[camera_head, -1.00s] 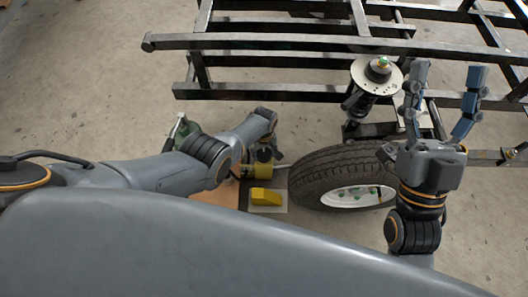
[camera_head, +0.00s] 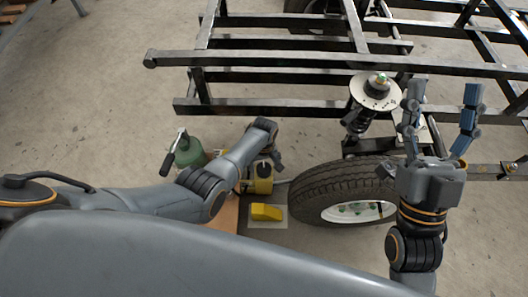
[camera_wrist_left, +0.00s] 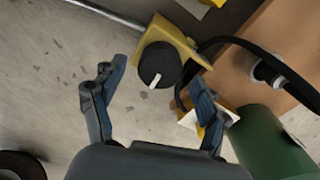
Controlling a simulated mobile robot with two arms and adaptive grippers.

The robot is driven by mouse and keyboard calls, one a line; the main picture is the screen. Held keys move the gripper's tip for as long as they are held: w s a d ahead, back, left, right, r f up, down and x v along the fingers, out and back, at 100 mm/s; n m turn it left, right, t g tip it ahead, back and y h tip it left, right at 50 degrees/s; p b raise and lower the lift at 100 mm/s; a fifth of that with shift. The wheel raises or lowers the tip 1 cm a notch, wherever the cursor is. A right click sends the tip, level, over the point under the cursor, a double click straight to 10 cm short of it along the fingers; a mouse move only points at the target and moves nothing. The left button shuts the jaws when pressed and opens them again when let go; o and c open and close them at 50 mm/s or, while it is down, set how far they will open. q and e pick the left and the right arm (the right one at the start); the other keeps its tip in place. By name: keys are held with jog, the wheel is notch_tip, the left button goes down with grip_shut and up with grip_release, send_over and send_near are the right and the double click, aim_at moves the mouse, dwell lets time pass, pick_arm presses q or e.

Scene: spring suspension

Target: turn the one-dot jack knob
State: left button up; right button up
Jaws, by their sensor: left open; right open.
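A black round knob (camera_wrist_left: 158,65) with a white pointer line sits on a yellow box (camera_wrist_left: 185,42) in the left wrist view. I cannot make out any dot marking. In the head view the yellow box (camera_head: 262,183) stands on the floor, partly hidden by my left gripper (camera_head: 270,146). My left gripper, also in the left wrist view (camera_wrist_left: 155,88), is open and empty, its fingers spread either side of the knob in the picture. Contact with the knob is not visible. My right gripper (camera_head: 444,100) is open and empty, fingers up, near the spring strut.
A tire (camera_head: 305,190) lies right of the yellow box. A yellow wedge (camera_head: 266,211) lies on a pale plate. A green cylinder (camera_head: 190,150) stands left, with a brown board (camera_wrist_left: 270,60) beside it. A black metal frame (camera_head: 300,72) and spring strut (camera_head: 362,110) stand behind.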

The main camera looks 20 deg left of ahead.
aim_at(264, 168)
pick_arm(q)
notch_tip(264, 168, up, 9)
jog(key=shift+r, duration=0.15)
dwell(0.4)
